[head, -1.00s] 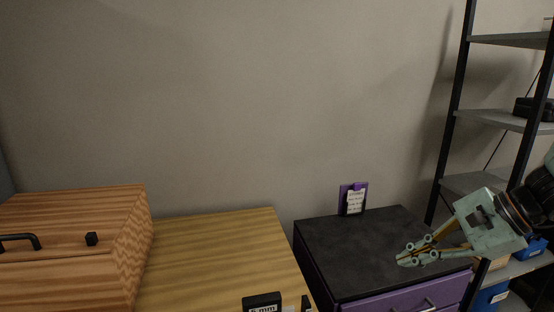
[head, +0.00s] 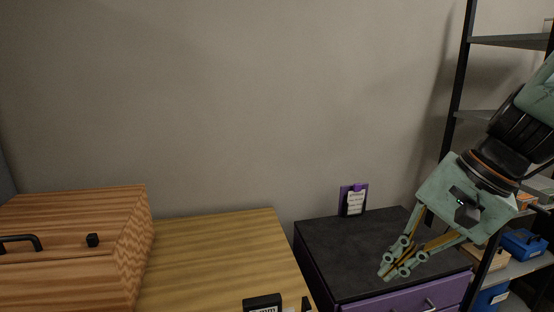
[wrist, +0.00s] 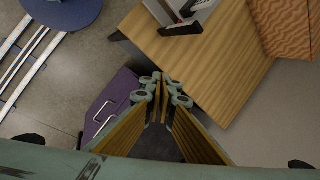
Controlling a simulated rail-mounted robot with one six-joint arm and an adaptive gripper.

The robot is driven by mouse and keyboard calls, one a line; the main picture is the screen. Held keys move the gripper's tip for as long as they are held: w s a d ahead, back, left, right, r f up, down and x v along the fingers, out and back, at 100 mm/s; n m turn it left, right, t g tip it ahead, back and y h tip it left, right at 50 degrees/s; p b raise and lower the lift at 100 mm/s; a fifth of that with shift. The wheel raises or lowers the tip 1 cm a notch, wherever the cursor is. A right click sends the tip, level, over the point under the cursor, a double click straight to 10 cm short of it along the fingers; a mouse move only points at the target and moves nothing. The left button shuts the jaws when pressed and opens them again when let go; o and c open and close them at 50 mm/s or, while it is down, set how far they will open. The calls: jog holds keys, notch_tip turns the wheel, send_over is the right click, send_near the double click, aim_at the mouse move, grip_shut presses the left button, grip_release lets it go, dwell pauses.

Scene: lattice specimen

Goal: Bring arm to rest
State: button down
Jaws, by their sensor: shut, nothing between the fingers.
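My gripper (head: 392,274) is at the right of the head view, pointing down and to the left in front of the black-topped purple drawer cabinet (head: 330,240). Its fingers are shut with nothing between them. In the wrist view my gripper (wrist: 162,84) shows at the middle, with its fingertips together. The purple cabinet front (wrist: 112,100) with its handle is behind and left of the fingers there.
A wooden table (head: 215,250) bears a striped wooden box (head: 125,235) and a black label block (head: 262,301). A purple clipboard (head: 353,199) stands at the cabinet's back. Metal shelving (head: 487,115) with blue bins (head: 522,243) is at the right. The wall side is clear.

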jog(key=s+r+n+h, duration=0.2)
jog(key=s+n, duration=0.2)
jog(key=s, duration=0.5)
jog(key=s+a+r+n+t+h+b, duration=0.1)
jog(key=s+r+n+h, duration=0.1)
jog(key=s, duration=0.7)
jog(key=shift+s+a+r+n+t, duration=0.15)
jog(key=shift+s+r+n+t, duration=0.2)
jog(key=shift+r+n, duration=0.6)
jog(key=shift+f, duration=0.2)
